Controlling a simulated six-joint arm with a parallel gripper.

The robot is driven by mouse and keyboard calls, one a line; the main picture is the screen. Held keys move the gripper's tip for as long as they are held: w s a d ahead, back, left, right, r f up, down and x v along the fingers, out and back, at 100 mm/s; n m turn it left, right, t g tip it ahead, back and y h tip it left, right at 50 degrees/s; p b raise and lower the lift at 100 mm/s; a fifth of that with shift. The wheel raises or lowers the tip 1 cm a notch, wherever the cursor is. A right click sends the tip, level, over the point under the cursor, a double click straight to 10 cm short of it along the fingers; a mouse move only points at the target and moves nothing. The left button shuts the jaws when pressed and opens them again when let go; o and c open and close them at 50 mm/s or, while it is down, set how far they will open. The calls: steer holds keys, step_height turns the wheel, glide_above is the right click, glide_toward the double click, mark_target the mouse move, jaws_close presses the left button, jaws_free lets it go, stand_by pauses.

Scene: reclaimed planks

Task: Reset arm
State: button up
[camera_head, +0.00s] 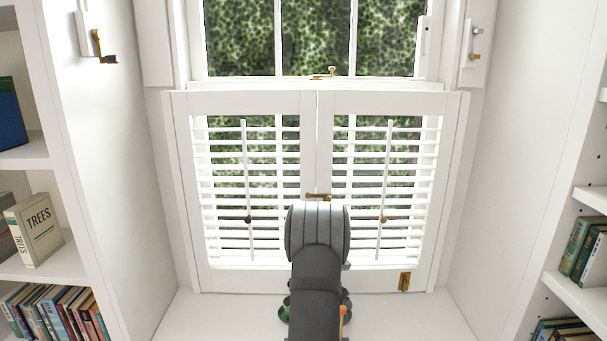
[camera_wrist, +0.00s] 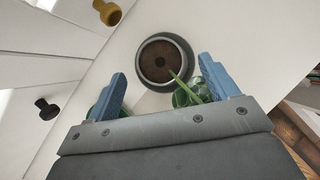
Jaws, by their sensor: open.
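My gripper (camera_wrist: 162,66) is open in the wrist view, its two blue fingers spread apart with nothing clearly held between them. Beyond the fingertips is a round grey pot (camera_wrist: 187,48) with dark soil. Green leaves (camera_wrist: 190,94) show by the right finger, and more green shows behind the left finger. In the head view my dark grey arm reaches toward the shutters and hides my gripper. Bits of green and grey (camera_head: 284,311) show beside the arm, low on the sill.
Closed white louvred shutters (camera_head: 309,150) stand ahead, with a brass latch (camera_head: 318,196) at their middle. Bookshelves (camera_head: 40,160) flank the white sill (camera_head: 200,318), whose sides look clear.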

steer(key=shift+x, duration=2.25)
steer(key=v, duration=1.7)
steer(key=x, duration=1.7)
steer(key=shift+w+f, duration=0.1)
step_height(320, 180, up, 4)
steer(key=shift+d, duration=0.1)
steer(key=s+d+r+m+g+h, duration=0.1)
steer(key=s+d+r+m, duration=0.2)
steer(key=s+d+r, duration=0.4)
steer(key=shift+s+d+m+g, duration=0.3)
steer(key=shift+s+d+m, duration=0.1)
steer(key=shift+d, duration=0.4)
